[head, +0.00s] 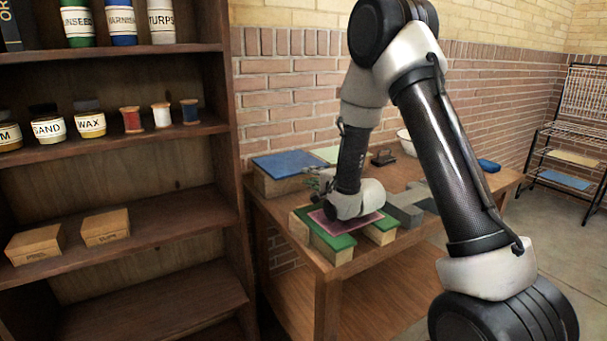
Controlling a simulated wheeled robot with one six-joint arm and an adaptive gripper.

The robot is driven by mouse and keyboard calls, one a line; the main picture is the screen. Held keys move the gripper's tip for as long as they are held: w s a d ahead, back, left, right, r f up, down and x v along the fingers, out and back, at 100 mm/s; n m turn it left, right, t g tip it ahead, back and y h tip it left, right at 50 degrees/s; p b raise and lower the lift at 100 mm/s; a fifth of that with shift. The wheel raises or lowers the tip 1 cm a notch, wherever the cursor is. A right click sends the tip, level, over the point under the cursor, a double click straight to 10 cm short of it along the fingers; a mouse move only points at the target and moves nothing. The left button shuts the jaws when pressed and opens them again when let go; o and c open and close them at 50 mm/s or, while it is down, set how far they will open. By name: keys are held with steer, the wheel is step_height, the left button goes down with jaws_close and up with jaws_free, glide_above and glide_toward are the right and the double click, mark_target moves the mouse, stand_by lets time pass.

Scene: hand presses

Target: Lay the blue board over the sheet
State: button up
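The blue board (287,163) lies flat on a wooden block at the back left corner of the table. A pink sheet (322,226) lies at the front of the table across green-topped wooden blocks (338,241), partly hidden by my wrist. A pale green sheet or board (328,154) lies to the right of the blue board. My gripper (321,182) is low over the table, between the blue board and the pink sheet. My wrist hides most of it, so its fingers and any contact cannot be made out.
Grey metal blocks (408,207) stand right of the pink sheet on the table (310,257). A white bowl (406,142), a dark handled object (384,158) and a small blue item (489,166) are farther back. A tall shelf (233,150) stands close on the left.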

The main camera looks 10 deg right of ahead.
steer(key=shift+x, duration=2.5)
jaws_close()
steer(key=shift+r, duration=1.55)
steer(key=shift+d, duration=0.1)
